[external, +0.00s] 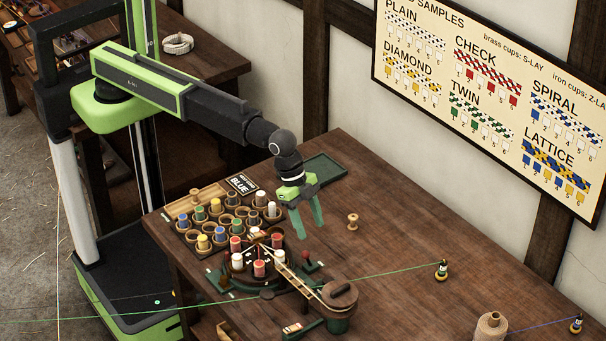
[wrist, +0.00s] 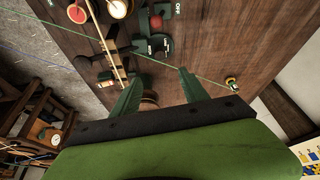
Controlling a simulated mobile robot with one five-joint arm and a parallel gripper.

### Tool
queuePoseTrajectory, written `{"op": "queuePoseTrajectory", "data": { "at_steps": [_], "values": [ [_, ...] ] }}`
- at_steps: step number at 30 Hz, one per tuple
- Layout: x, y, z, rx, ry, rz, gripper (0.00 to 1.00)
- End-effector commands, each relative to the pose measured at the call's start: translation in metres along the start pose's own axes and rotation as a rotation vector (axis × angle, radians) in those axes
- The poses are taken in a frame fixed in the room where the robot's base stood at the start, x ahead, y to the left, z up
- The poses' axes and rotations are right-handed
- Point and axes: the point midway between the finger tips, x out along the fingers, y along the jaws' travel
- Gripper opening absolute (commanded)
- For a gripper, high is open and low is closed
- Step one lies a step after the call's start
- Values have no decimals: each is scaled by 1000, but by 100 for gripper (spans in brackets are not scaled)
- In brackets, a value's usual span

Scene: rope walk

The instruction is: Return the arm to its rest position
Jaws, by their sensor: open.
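My gripper (external: 308,220) hangs from the extended arm above the wooden table, with its two green fingers pointing down and spread apart. Nothing shows between the fingers in the external view. In the wrist view my gripper (wrist: 158,82) also shows its fingers apart, with a round brown thing partly hidden behind them. The gripper is to the right of the bobbin rack and above and behind the braiding machine.
The rack (external: 188,238) holds several coloured bobbins. The braiding machine (external: 258,287) carries red and white bobbins. A wooden spool (external: 353,221) stands to the right, and a green tray (external: 325,170) lies behind. A green thread (external: 395,272) crosses the table. The right table area is mostly clear.

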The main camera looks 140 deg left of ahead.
Motion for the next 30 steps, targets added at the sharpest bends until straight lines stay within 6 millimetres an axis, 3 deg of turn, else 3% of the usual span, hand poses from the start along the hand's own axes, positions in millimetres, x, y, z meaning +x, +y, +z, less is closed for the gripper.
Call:
{"op": "queuePoseTrajectory", "data": {
  "at_steps": [5, 8, 11, 15, 18, 21, 24, 30],
  "values": [
    [2, 10, 0, 12, 0, 5, 52],
    [4, 45, 6, 50, 1, 21, 52],
    [-6, 89, 45, 103, -15, 41, 52],
    [-27, 136, 127, 160, -100, 63, 52],
    [-46, 154, 194, 185, -187, 68, 52],
    [-65, 155, 248, 185, -275, 63, 52],
    [-77, 149, 278, 168, -342, 53, 52],
    [-80, 146, 288, 150, -394, 44, 52]
  ]
}}
